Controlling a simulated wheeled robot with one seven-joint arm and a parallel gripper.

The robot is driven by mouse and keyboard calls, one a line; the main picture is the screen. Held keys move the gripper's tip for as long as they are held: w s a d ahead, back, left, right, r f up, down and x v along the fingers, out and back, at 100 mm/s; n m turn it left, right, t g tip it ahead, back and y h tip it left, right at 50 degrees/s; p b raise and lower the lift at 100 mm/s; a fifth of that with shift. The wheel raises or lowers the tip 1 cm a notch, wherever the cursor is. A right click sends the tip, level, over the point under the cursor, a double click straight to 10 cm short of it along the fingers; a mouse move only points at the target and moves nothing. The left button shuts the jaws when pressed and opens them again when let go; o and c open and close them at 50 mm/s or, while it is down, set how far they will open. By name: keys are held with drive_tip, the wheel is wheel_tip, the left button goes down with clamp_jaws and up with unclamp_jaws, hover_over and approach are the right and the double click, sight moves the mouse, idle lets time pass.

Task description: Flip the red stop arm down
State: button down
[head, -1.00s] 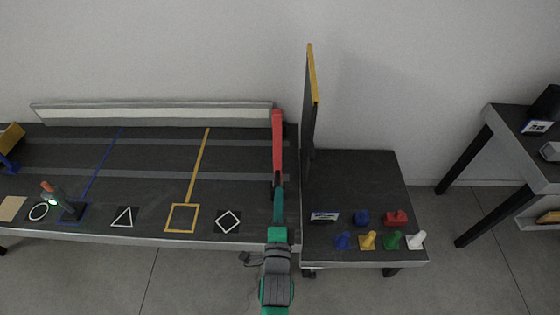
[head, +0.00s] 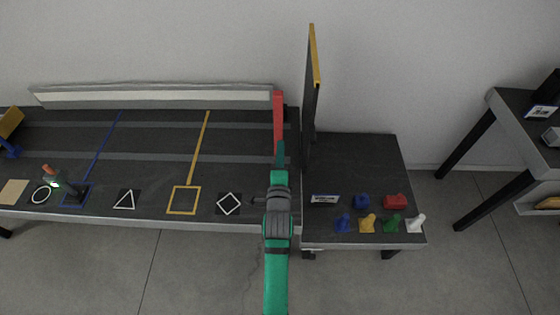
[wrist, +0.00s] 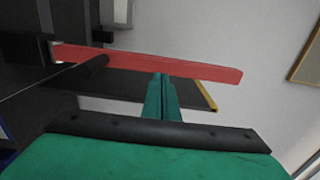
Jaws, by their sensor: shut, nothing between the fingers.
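The red stop arm (head: 278,115) is a long bar at the right end of the dark conveyor table (head: 150,160), beside the tall dark panel. In the wrist view the red stop arm (wrist: 170,66) runs across the picture from a black mount (wrist: 28,48) at left to a free end at right. A black rod sticks out near its mount end. My green gripper (head: 281,147) overlaps the bar's lower part in the head view. In the wrist view my gripper (wrist: 160,80) is shut and empty, its tips at the bar's middle. I cannot tell whether they touch it.
A tall dark panel (head: 311,100) with a yellow edge stands just right of the bar. A side table (head: 350,160) holds several coloured pieces near its front. Markers and a dark device (head: 65,188) are on the conveyor's left. Another table stands far right.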

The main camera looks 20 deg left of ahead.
sight(281, 135)
drive_tip(key=shift+x, duration=1.45)
